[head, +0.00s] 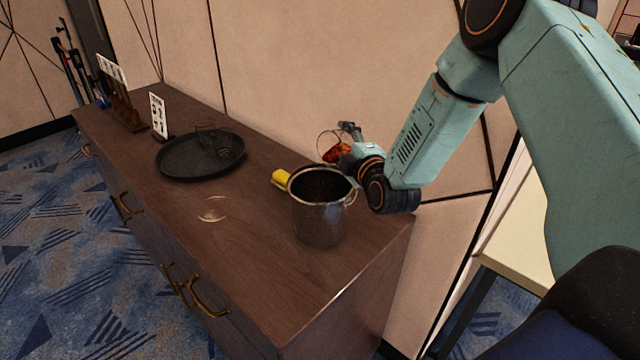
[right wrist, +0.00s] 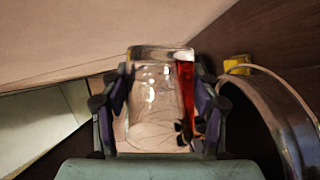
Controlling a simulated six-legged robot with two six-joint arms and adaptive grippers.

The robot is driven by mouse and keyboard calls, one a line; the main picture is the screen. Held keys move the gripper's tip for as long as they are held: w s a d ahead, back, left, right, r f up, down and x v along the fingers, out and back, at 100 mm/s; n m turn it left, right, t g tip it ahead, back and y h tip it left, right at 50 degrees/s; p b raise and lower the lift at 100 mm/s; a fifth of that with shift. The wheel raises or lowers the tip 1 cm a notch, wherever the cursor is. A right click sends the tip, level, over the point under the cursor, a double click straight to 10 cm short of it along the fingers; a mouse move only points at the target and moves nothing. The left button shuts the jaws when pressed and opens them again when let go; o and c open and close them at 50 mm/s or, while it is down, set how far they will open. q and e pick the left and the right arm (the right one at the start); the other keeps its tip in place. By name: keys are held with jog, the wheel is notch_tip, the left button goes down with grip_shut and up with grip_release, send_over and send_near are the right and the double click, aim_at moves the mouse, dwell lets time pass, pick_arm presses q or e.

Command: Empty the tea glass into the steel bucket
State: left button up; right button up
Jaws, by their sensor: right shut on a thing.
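The tea glass (head: 328,143) is clear and holds red-amber tea. My right gripper (head: 346,138) is shut on it and holds it in the air just behind the bucket's rim. The glass fills the middle of the right wrist view (right wrist: 155,95), between both fingers; there the tea lies along its right wall, so it looks tilted. The steel bucket (head: 319,222) stands upright on the cabinet top, its dark inside partly visible. Its rim shows at the right of the right wrist view (right wrist: 275,85), beside the gripper. My left gripper is not in view.
A yellow object (head: 281,179) touches or nearly touches the bucket's left side. Signs (head: 158,116) stand at the far end. A wall rises close behind.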

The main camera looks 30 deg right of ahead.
jog(key=shift+s+a, duration=0.1)
jog(key=shift+s+a+b, duration=0.2)
jog(key=shift+a+b, duration=0.05)
jog(key=shift+b, duration=0.2)
jog(key=shift+w+n, duration=0.15)
jog(key=shift+n, duration=0.15)
jog(key=shift+d+r+t, duration=0.1)
jog(key=shift+t, duration=0.2)
jog(key=shift+r, duration=0.1)
jog(key=shift+r+n, duration=0.1)
jog(key=shift+n, duration=0.2)
jog(key=shift+n+t, duration=0.3)
jog(key=shift+a+r, duration=0.25)
